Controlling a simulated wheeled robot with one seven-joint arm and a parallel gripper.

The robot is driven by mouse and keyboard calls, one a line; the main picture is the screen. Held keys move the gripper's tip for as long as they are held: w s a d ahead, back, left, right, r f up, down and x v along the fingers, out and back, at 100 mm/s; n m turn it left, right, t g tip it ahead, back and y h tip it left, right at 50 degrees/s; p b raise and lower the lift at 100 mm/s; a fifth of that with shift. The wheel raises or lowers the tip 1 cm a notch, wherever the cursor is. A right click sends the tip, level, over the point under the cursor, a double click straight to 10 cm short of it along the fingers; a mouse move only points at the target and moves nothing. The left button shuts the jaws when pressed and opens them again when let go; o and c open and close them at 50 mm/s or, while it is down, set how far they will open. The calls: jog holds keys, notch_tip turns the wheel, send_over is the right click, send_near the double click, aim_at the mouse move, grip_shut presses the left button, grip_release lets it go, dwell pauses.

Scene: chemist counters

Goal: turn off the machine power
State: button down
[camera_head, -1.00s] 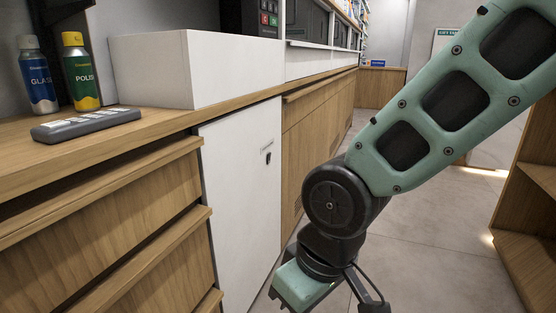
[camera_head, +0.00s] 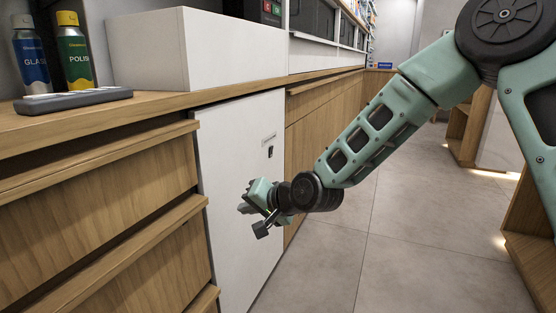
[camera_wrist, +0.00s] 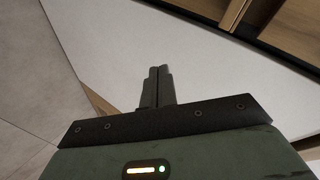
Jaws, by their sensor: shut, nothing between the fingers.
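A small black switch (camera_head: 270,152) sits high on a white cabinet panel (camera_head: 225,150), just under a small label (camera_head: 268,138). I take it to be the power switch. My gripper (camera_head: 244,209) is in front of the same panel, below and left of the switch. It points left. Its fingers are shut with nothing between them, and the closed tips (camera_wrist: 159,72) show in the wrist view against a white surface. I cannot tell if the fingertips touch the panel. The switch is not visible in the wrist view.
A wooden counter (camera_head: 60,124) runs above the panel, with a white box (camera_head: 145,50), a grey keypad-like block (camera_head: 72,100) and two spray cans, blue (camera_head: 30,60) and green (camera_head: 74,55). Wooden drawers (camera_head: 95,190) stand at left. Open floor (camera_head: 400,250) lies at right.

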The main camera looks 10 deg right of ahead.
jog(key=w+d+m+t+h+b, duration=0.3)
jog(key=w+d+m+t, duration=0.6)
jog(key=w+d+m, duration=0.4)
jog(key=w+d+h, duration=0.1)
jog(key=w+d, duration=0.2)
jog(key=d, duration=0.2)
jog(key=shift+r+h, duration=0.3)
jog(key=shift+r, duration=0.1)
jog(key=b, duration=0.4)
send_near(271, 152)
jog(key=w+d, duration=0.3)
jog(key=w, duration=0.2)
jog(key=shift+w+a+r+b, duration=0.25)
jog(key=shift+w+a+b, duration=0.15)
jog(key=shift+w+a, duration=0.25)
jog(key=shift+w+a+r+b, duration=0.25)
jog(key=shift+w+a+b, duration=0.2)
jog(key=shift+a, duration=0.25)
